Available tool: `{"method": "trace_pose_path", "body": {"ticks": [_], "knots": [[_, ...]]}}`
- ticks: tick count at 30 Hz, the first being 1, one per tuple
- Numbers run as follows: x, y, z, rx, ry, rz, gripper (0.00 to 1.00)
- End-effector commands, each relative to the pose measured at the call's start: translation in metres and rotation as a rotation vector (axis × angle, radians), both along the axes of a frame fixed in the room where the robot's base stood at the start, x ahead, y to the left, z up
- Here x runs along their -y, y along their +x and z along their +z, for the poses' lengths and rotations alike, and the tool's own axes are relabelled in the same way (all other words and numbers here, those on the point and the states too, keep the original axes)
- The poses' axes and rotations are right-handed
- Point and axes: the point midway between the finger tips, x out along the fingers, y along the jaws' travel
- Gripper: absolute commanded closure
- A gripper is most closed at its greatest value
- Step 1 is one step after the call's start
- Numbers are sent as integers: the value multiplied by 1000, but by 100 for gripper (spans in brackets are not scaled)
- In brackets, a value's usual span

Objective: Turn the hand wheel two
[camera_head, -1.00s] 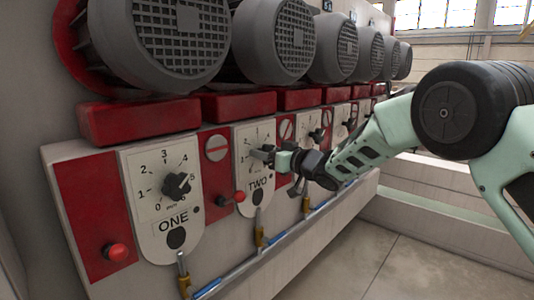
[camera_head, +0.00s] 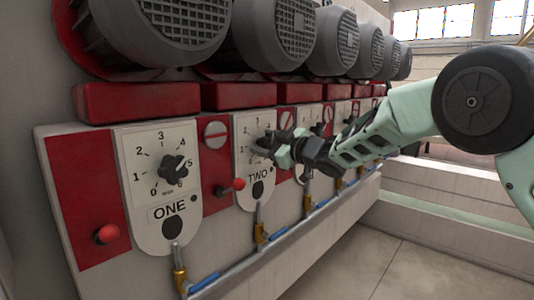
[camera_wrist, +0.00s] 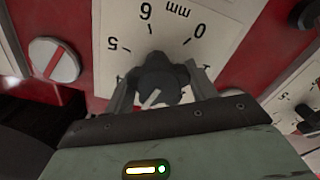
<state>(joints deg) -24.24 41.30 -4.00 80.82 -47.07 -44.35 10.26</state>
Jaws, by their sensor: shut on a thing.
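Hand wheel two is a dark lobed knob (camera_wrist: 160,78) on the white dial plate marked TWO (camera_head: 259,177). In the wrist view, my gripper (camera_wrist: 162,82) has one finger on each side of the knob and is shut on it. A pale pointer line on the knob slants toward the lower left there. The figures 5, 6, 0 and "mm" show upside down around it. In the head view, my gripper (camera_head: 268,149) reaches the plate from the right and mostly hides the knob.
Plate ONE (camera_head: 168,212) with its own dark knob (camera_head: 173,169) is to the left. A red ball lever (camera_head: 238,184) and a slotted screw (camera_head: 215,134) sit between the plates. Grey motors (camera_head: 270,35) overhang above. A pipe with brass valves (camera_head: 262,233) runs below. Floor at lower right is clear.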

Motion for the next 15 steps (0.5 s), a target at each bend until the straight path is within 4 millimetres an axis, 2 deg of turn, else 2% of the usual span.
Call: {"method": "trace_pose_path", "body": {"ticks": [1,15], "knots": [[0,-1,-4,36,-26,1,67],[-1,-2,-6,389,-301,0,67]]}}
